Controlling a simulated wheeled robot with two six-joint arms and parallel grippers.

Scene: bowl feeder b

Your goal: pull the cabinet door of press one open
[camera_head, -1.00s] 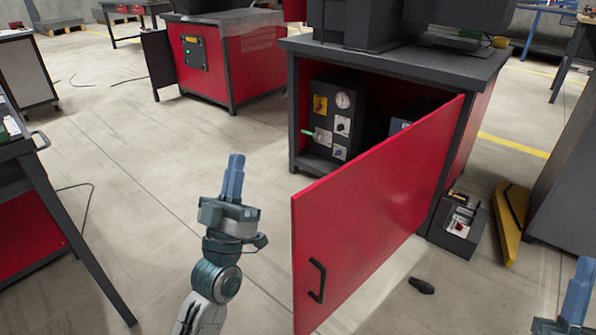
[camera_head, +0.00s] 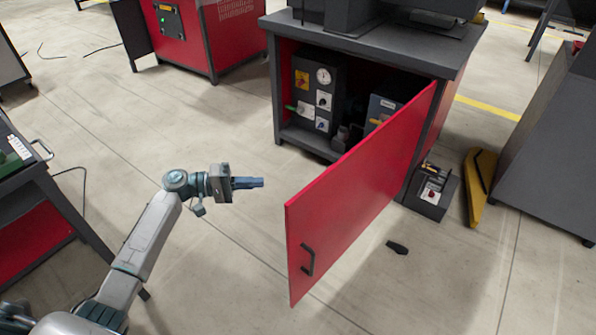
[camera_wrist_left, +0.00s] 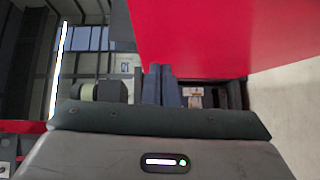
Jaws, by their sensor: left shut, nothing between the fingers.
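The red cabinet door (camera_head: 350,195) of the press stands swung well open toward me, with a black handle (camera_head: 308,260) low near its free edge. The cabinet (camera_head: 283,95) behind it shows a dark panel (camera_head: 318,92) with a gauge and knobs. My left gripper (camera_head: 262,182) is shut and empty, left of the door's free edge and apart from it, pointing right. In the left wrist view, its fingers (camera_wrist_left: 162,85) lie together below the red door (camera_wrist_left: 200,35). My right gripper is out of view.
A dark box (camera_head: 432,195) and a yellow wedge-shaped piece (camera_head: 481,185) stand right of the cabinet. A small black object (camera_head: 397,247) lies on the floor. A grey-topped cart (camera_head: 25,155) stands at left.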

